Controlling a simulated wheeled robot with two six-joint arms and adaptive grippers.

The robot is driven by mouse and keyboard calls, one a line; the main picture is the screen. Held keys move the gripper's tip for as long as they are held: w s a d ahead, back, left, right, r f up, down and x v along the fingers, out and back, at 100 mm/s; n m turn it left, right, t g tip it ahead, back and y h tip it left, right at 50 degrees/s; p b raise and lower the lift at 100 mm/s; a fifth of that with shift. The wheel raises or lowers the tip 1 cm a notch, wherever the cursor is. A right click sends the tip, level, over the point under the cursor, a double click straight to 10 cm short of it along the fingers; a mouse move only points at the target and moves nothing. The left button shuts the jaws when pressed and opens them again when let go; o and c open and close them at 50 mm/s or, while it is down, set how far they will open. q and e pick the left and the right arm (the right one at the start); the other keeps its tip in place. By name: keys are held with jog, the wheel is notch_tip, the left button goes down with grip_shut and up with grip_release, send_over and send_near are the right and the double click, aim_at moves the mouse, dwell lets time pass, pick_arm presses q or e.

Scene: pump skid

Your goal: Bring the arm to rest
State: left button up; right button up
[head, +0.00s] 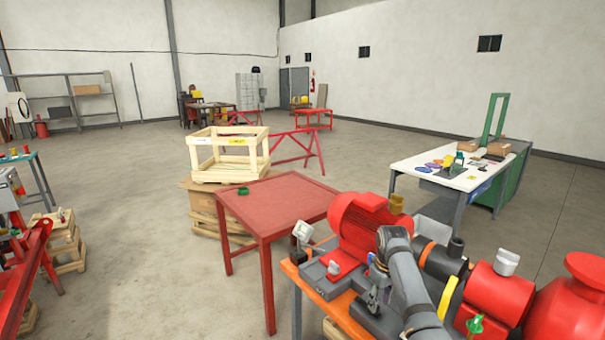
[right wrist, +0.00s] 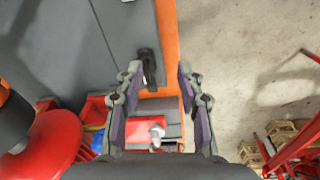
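My right arm (head: 405,270) reaches in from the bottom of the head view, over the pump skid. Its gripper (head: 375,298) points down beside the red motor (head: 358,225). In the right wrist view the two fingers of the right gripper (right wrist: 160,80) stand wide apart with nothing held between them. Below them are the orange skid edge (right wrist: 167,35), a grey plate (right wrist: 75,40) and a small black part (right wrist: 148,68). I cannot tell the exact height of the fingers above the skid. My left gripper is in neither view.
A red table (head: 285,205) with a green ring (head: 243,191) stands left of the skid. A wooden crate frame (head: 228,160) is behind it. A white workbench (head: 440,172) with several items stands at the right. Open concrete floor lies between them.

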jog(key=s+d+f+m+t, duration=0.1)
jog(key=s+d+f+m, duration=0.2)
jog(key=s+f, duration=0.9)
jog(key=s+r+m+t, duration=0.1)
jog(key=s+r, duration=0.1)
jog(key=s, duration=0.9)
jog(key=s+r+m+t, duration=0.1)
jog(key=s+r, duration=0.2)
jog(key=s, duration=0.8)
jog(key=s+d+f+g, duration=0.1)
jog(key=s+f, duration=0.1)
jog(key=f, duration=1.2)
jog(key=s+d+f+g, duration=0.1)
jog(key=f, duration=1.2)
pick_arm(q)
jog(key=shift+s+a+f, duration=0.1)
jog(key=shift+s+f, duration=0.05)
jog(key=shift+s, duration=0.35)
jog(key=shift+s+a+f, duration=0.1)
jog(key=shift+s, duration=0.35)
pick_arm(e)
jog(key=s+f, duration=1.6)
jog(key=s, duration=0.2)
jog(key=shift+s+d+g+h, duration=0.15)
jog(key=shift+d+g+h, duration=0.15)
jog(key=shift+d+h, duration=0.1)
